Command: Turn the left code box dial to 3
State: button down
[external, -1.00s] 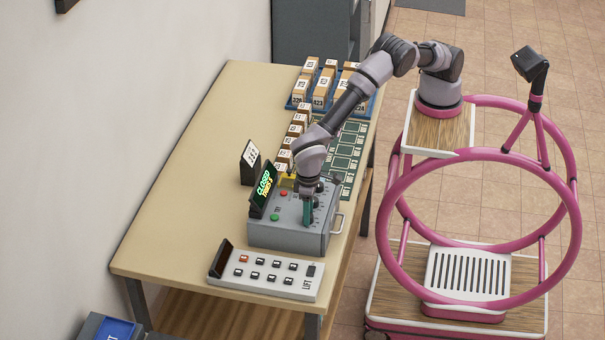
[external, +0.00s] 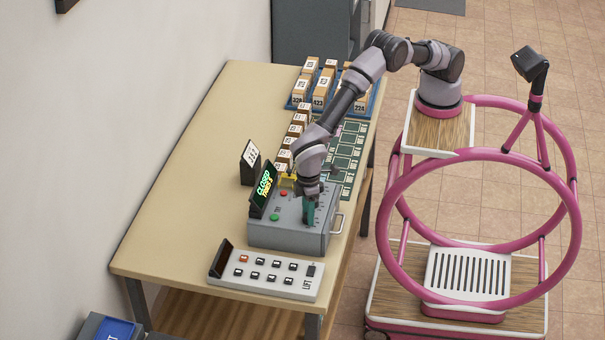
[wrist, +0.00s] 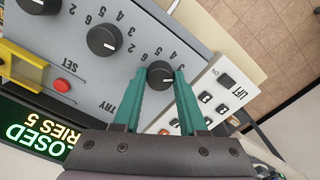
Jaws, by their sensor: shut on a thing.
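The wrist view shows three black dials on the box panel: one at the top left corner (wrist: 38,5), a middle one (wrist: 103,40) and the end dial (wrist: 160,72) nearest the LIFT panel. My gripper (external: 308,218) points down over the box. Its teal fingers (wrist: 160,78) are shut on that end dial, one on each side. The dial has a pale pointer line; I cannot tell which number it points at. Fingers cover some printed numbers.
The white LIFT button panel (external: 266,273) lies close to the box. A red button (wrist: 62,85) is on the box. A numbered card (external: 249,162) stands behind it. Numbered parcels (external: 320,90) stand farther up the table. The table's left side is clear.

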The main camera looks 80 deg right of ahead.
jog(key=shift+n, duration=0.8)
jog(key=shift+c, duration=2.3)
grip_release()
notch_tip(320, 180, up, 11)
jog(key=shift+f, duration=0.1)
